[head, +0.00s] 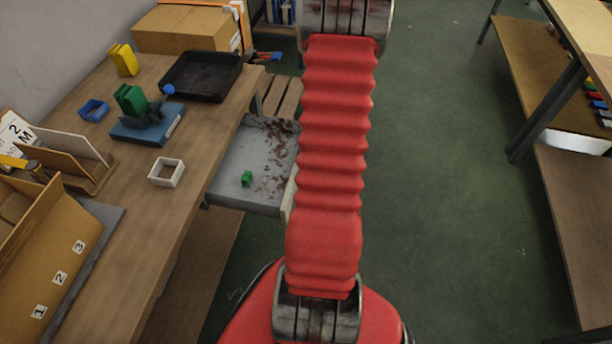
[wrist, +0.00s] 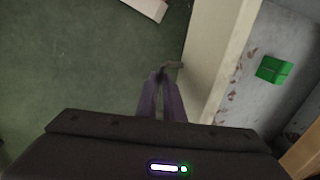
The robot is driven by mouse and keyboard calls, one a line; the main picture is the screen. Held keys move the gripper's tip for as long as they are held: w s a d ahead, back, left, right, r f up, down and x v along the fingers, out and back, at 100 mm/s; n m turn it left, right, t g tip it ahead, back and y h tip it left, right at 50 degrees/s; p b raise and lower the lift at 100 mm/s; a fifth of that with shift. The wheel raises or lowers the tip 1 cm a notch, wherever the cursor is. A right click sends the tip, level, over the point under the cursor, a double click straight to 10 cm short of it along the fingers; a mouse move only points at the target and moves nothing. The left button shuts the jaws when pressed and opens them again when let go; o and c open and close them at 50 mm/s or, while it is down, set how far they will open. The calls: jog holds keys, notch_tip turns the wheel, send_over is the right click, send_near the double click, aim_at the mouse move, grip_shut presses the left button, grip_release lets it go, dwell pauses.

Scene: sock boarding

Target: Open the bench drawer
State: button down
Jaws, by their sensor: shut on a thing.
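The bench drawer (head: 238,186) is a grey metal tray pulled out from under the wooden bench (head: 144,224). Rusty patches mark its floor and a small green block (head: 247,178) lies in it. In the wrist view the drawer's pale front panel (wrist: 212,55) runs beside my gripper, and the green block (wrist: 273,69) shows inside. My gripper (wrist: 166,80) is shut on the drawer handle (wrist: 172,66), a small dull piece at the front panel. In the head view my red arm hides the gripper and the drawer front.
On the bench are a black tray (head: 202,76), a blue base with a green part (head: 147,129), a white square frame (head: 166,172) and a cardboard box (head: 190,28). Another table (head: 548,75) stands at the right. The green floor (head: 435,190) between them is clear.

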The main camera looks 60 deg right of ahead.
jog(key=c, duration=1.9)
grip_release()
jog(key=shift+r, duration=0.1)
notch_tip(320, 180, up, 13)
jog(key=s, duration=0.2)
jog(key=shift+s+d+r, duration=0.15)
jog(key=shift+d+r, duration=0.05)
jog(key=shift+d, duration=0.25)
